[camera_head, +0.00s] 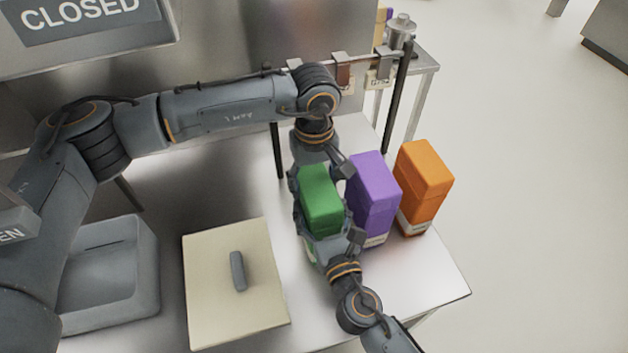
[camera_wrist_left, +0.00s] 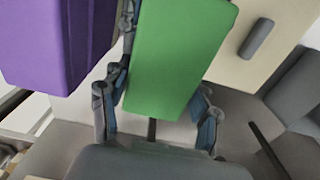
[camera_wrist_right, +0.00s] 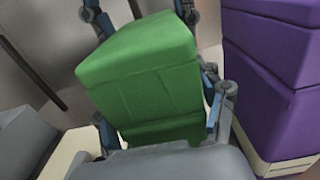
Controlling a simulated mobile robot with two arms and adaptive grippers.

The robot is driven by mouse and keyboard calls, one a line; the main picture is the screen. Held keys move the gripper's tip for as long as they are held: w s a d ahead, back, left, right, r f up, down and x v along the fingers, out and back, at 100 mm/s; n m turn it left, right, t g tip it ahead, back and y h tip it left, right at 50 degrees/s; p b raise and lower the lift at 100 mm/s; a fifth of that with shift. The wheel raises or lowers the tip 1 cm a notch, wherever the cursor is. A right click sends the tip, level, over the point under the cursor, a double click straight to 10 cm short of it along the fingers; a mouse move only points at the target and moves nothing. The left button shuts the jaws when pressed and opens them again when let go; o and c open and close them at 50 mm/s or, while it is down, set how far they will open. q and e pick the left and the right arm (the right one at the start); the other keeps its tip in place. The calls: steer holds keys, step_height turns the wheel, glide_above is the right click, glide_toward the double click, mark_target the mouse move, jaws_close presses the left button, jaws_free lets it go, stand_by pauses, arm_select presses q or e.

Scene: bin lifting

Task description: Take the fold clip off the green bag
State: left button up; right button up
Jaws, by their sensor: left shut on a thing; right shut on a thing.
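The green bag (camera_head: 321,198) stands upright on the steel table, left of the purple bag. My left gripper (camera_head: 318,176) is shut on it from the far side, with a finger on either side of the bag, as the left wrist view (camera_wrist_left: 165,85) shows. My right gripper (camera_head: 331,240) is shut on the same bag from the near side; its fingers flank the green body in the right wrist view (camera_wrist_right: 162,118). The bag's top looks folded over. I cannot make out a fold clip on the bag; the grippers hide parts of its sides.
The purple bag (camera_head: 372,193) stands close to the right, then the orange bag (camera_head: 424,180). A cream board (camera_head: 210,300) with a grey bar (camera_head: 237,271) lies left, beside a grey bin (camera_head: 145,260). A rail (camera_head: 362,59) with hanging clips runs behind. The table's front right is clear.

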mark_target(314, 178)
arm_select(q)
steer(key=shift+r, duration=0.25)
stand_by(0.6)
steer(key=shift+r, duration=0.9)
steer(key=shift+r, duration=2)
arm_select(e)
steer(key=o, duration=1.8)
steer(key=shift+c, duration=0.2)
steer(key=v, duration=1.2)
